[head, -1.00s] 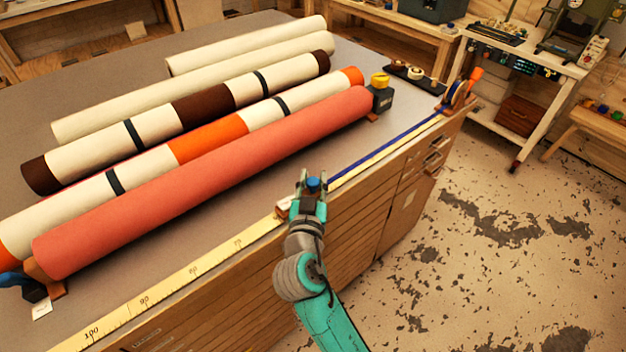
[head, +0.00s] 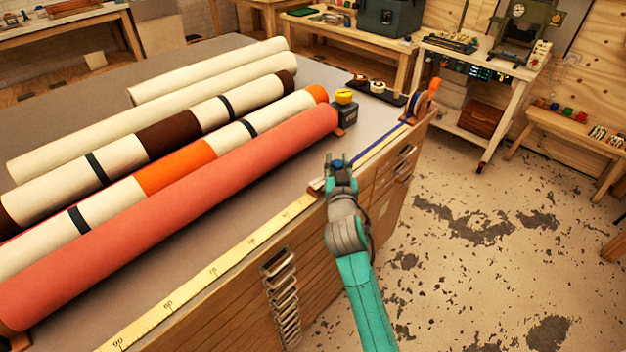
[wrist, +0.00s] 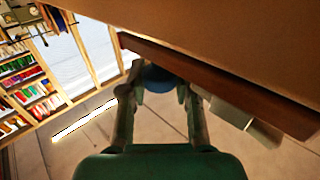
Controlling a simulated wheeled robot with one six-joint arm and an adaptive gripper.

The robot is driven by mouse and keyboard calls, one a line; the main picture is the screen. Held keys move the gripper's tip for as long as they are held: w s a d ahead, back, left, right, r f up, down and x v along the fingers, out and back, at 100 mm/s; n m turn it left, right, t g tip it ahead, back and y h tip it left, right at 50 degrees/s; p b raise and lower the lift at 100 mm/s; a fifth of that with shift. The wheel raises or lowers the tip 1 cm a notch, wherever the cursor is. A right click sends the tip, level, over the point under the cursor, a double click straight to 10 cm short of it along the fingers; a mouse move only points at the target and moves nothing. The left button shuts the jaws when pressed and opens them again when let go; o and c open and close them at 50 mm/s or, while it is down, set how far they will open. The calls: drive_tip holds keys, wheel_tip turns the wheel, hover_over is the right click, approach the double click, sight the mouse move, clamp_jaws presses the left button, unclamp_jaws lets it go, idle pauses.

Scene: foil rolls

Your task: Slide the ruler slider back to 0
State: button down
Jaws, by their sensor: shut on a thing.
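The yellow ruler (head: 222,262) runs along the front edge of the grey-topped table, with its larger numbers toward the lower left. The slider (head: 317,185) sits on the ruler at my gripper and is mostly hidden behind it. My gripper (head: 338,165) is shut on the slider's blue knob, which shows between the fingers in the wrist view (wrist: 162,78). Beyond the gripper, a blue strip (head: 385,146) lies along the ruler toward the orange-and-blue reel (head: 421,102) at the far right corner.
Several fabric-coloured rolls lie on the table, the nearest a long coral roll (head: 180,215). A dark block with a yellow top (head: 345,105) stands by its far end. A dark tray (head: 377,90) lies behind. Open floor (head: 480,260) is on the right.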

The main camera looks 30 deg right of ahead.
drive_tip(key=w+d, duration=0.3)
drive_tip(key=d, duration=0.6)
drive_tip(key=w+d, duration=0.3)
drive_tip(key=d, duration=0.7)
drive_tip(key=w+d, duration=0.3)
drive_tip(key=d, duration=0.6)
drive_tip(key=shift+w+d+r, duration=0.1)
drive_tip(key=shift+w+d, duration=0.05)
drive_tip(key=shift+d, duration=0.1)
drive_tip(key=c, duration=0.8)
unclamp_jaws()
drive_tip(key=shift+d, duration=0.15)
drive_tip(key=shift+s+a, duration=0.25)
drive_tip(key=shift+s, duration=0.05)
drive_tip(key=v, duration=1.1)
drive_tip(key=shift+s, duration=0.15)
